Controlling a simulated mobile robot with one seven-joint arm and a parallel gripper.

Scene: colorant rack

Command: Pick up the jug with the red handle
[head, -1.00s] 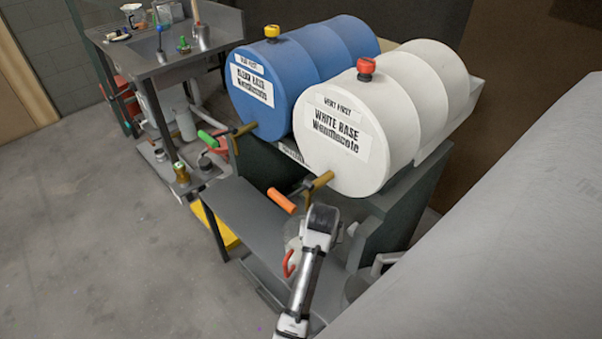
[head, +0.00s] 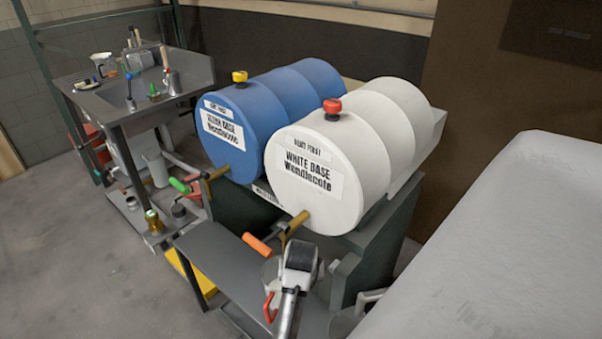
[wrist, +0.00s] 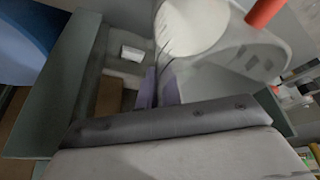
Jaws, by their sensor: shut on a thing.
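The jug (head: 271,270) is pale and has a red loop handle (head: 270,306). In the head view it is at the shelf below the white drum's tap, partly hidden behind my arm. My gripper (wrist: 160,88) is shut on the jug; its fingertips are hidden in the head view. In the wrist view the pale jug body (wrist: 250,52) fills the upper middle, just beyond the fingers, with a red piece that looks like its handle (wrist: 264,12) above. Whether the jug rests on the shelf or is lifted is unclear.
A white drum (head: 300,205) and a blue drum (head: 215,150) lie on a dark stand. An orange tap handle (head: 257,243) sticks out close above the jug. Another pale vessel (head: 370,299) is at right. The grey shelf (head: 215,250) is bare to the left.

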